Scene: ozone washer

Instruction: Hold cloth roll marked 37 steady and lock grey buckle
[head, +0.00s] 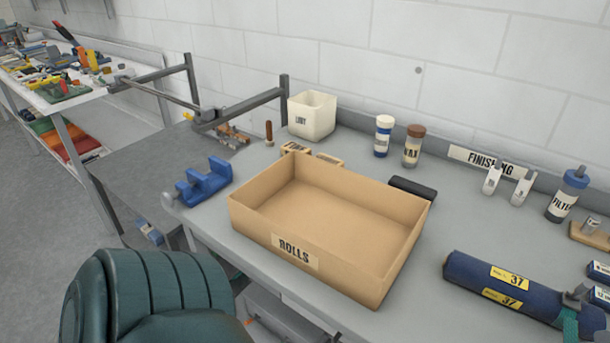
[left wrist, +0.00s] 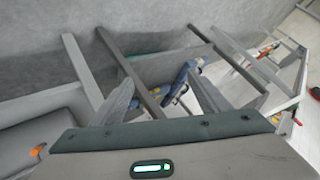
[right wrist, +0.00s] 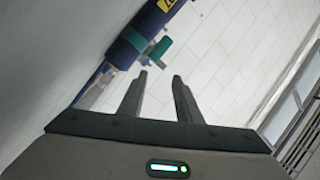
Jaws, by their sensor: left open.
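The cloth roll marked 37 (head: 480,279) is navy with yellow labels and lies on the bench at the lower right of the head view. The grey buckle (head: 575,297) sits at its right end, by a green strap (head: 569,324). I cannot tell whether the buckle is locked. In the right wrist view the roll (right wrist: 146,22) shows beyond my right gripper (right wrist: 159,76), which is open, empty and apart from it. My left gripper (left wrist: 163,80) is open and empty, pointing at the floor and frames. Neither gripper shows in the head view.
A cardboard box labelled ROLLS (head: 335,274) stands left of the roll. A blue clamp (head: 203,182), white bin (head: 312,116), black cylinder (head: 412,188), bottles (head: 413,146) and FILTER bottle (head: 567,195) surround it. Bare bench lies between box and roll.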

